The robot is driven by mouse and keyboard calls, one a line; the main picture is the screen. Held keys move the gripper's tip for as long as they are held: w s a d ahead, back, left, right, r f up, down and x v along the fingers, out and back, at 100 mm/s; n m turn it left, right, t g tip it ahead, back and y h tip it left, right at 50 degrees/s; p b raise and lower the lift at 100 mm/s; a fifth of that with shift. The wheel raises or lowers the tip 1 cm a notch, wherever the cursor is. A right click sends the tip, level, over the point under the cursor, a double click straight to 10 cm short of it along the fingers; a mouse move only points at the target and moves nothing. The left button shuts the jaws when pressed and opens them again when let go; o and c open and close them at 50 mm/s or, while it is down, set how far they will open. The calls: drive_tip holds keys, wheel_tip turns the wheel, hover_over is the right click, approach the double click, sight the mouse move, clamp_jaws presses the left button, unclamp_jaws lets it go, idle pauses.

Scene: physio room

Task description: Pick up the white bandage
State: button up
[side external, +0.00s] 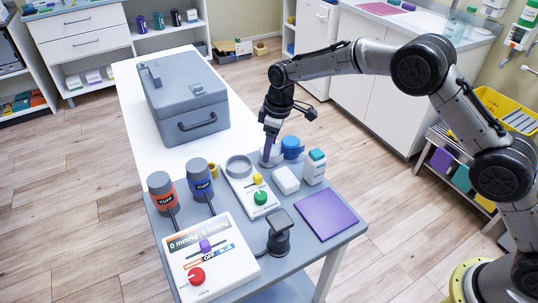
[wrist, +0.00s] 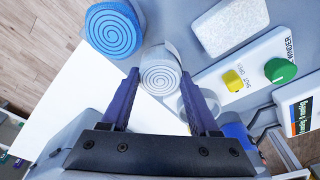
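The white bandage (wrist: 160,76) is a pale roll with its spiral end up. In the wrist view it sits between the tips of my gripper (wrist: 161,80), one finger on each side. The fingers are open, with small gaps seeming to show beside the roll; I cannot tell whether either touches it. In the side external view my gripper (side external: 268,160) points down at the table's far edge, and the white bandage (side external: 276,155) is partly hidden behind the fingers.
A blue roll (side external: 291,148) stands close beside the bandage, also in the wrist view (wrist: 115,31). A white block (side external: 286,180), a teal-capped bottle (side external: 314,167) and a white panel with knobs (side external: 250,193) are near. A large grey case (side external: 185,100) stands behind left.

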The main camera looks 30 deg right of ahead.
drive_tip(key=c, duration=0.6)
drive_tip(key=shift+c, duration=0.2)
drive_tip(key=shift+r, duration=0.1)
